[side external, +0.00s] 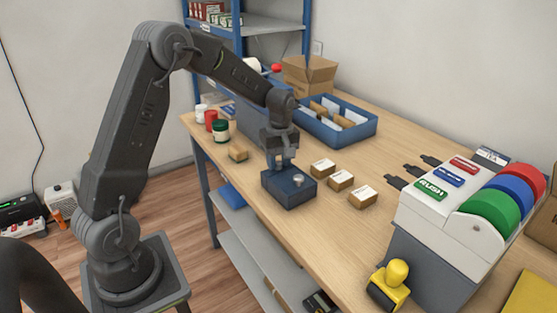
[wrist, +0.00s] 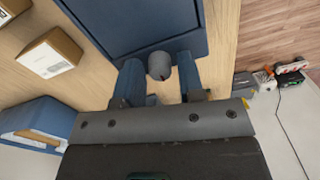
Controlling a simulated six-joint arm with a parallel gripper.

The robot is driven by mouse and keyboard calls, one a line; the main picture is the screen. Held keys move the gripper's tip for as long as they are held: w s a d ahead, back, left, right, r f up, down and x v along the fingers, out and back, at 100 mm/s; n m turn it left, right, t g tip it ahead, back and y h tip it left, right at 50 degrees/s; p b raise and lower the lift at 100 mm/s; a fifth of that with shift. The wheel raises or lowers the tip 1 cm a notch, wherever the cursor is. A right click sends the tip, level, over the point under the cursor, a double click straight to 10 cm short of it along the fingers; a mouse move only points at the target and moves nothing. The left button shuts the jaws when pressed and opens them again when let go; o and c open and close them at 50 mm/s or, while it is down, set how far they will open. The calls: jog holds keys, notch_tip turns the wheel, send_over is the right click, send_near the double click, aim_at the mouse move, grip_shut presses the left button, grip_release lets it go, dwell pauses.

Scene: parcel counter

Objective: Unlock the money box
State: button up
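The money box (side external: 287,190) is a dark blue box on the wooden counter, near its front edge. A small grey round piece (side external: 298,180), which looks like a lock or knob, shows on its top in the side view. My gripper (side external: 280,163) points down just over the box's back-left part. In the wrist view, the blue box (wrist: 140,22) fills the top. My gripper (wrist: 160,70) has its two blue fingers apart, with a grey rounded piece (wrist: 159,64) between them and gaps on both sides. I cannot tell whether this is the same piece. No key is clearly visible.
A blue tray (side external: 345,132) stands behind. Jars (side external: 220,130) are at the back left. A white dispenser (side external: 460,225) and yellow stamp (side external: 390,285) stand at the right.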

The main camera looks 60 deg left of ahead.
grip_shut()
jog(key=m, duration=0.4)
jog(key=shift+r+m, duration=0.1)
jog(key=shift+m, duration=0.2)
jog(key=m, duration=0.4)
jog(key=shift+m, duration=0.3)
jog(key=m, duration=0.4)
jog(key=shift+m+t, duration=0.3)
jog(key=shift+m, duration=1.8)
